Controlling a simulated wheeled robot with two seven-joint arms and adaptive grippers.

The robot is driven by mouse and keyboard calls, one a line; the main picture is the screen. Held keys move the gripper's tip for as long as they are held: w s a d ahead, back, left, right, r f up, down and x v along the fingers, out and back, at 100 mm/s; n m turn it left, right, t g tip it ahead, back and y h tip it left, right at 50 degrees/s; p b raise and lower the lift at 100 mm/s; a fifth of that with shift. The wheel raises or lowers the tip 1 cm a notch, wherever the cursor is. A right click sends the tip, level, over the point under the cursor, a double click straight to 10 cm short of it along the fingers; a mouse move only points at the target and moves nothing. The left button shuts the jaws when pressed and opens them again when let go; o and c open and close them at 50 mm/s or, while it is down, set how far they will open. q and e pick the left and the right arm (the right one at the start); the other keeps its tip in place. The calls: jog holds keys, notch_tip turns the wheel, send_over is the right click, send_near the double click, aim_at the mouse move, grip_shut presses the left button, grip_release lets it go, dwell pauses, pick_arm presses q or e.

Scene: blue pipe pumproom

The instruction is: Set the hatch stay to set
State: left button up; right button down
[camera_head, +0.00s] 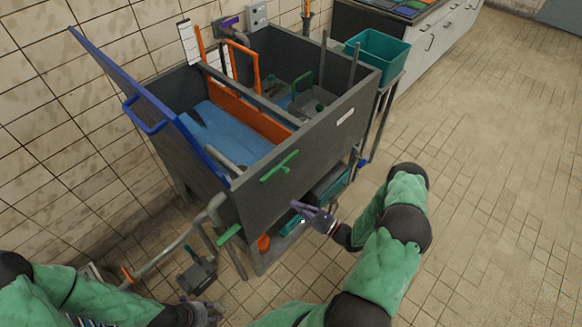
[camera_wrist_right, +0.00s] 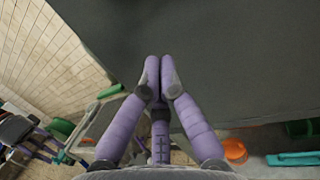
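A grey tank (camera_head: 297,160) stands against the tiled wall with a blue-edged hatch panel (camera_head: 150,100) raised at its left end. The panel carries a blue handle (camera_head: 143,117). I cannot tell which part is the hatch stay. My right gripper (camera_head: 300,208) is in front of the tank's lower front, below and right of the T-handle. Its fingertips (camera_wrist_right: 158,62) meet with nothing between them. My left gripper (camera_head: 214,311) is low at the bottom edge, its fingers unclear.
An orange frame (camera_head: 232,98) and blue floor (camera_head: 232,135) show inside the tank. A teal bin (camera_head: 375,55) stands behind its right end. A grey pedal-like block (camera_head: 197,275) is on the floor near my left gripper. The tiled floor at right is clear.

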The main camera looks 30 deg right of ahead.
aim_at(283, 169)
jog(key=d+h, duration=0.1)
jog(key=d, duration=0.1)
jog(key=d+r+m+t+h, duration=0.1)
jog(key=d+m+t+h, duration=0.1)
jog(key=d, duration=0.1)
jog(key=shift+s+d+r, duration=0.2)
jog(key=shift+d+r, duration=0.1)
jog(key=shift+r, duration=0.05)
jog(key=shift+w, duration=0.1)
jog(key=w+a+r+b, duration=0.1)
jog(key=w+a+r, duration=0.1)
jog(key=w+r, duration=0.4)
jog(key=shift+b+x, duration=0.3)
jog(key=shift+x, duration=1.35)
jog(key=shift+d+f, duration=0.1)
jog(key=shift+d, duration=0.05)
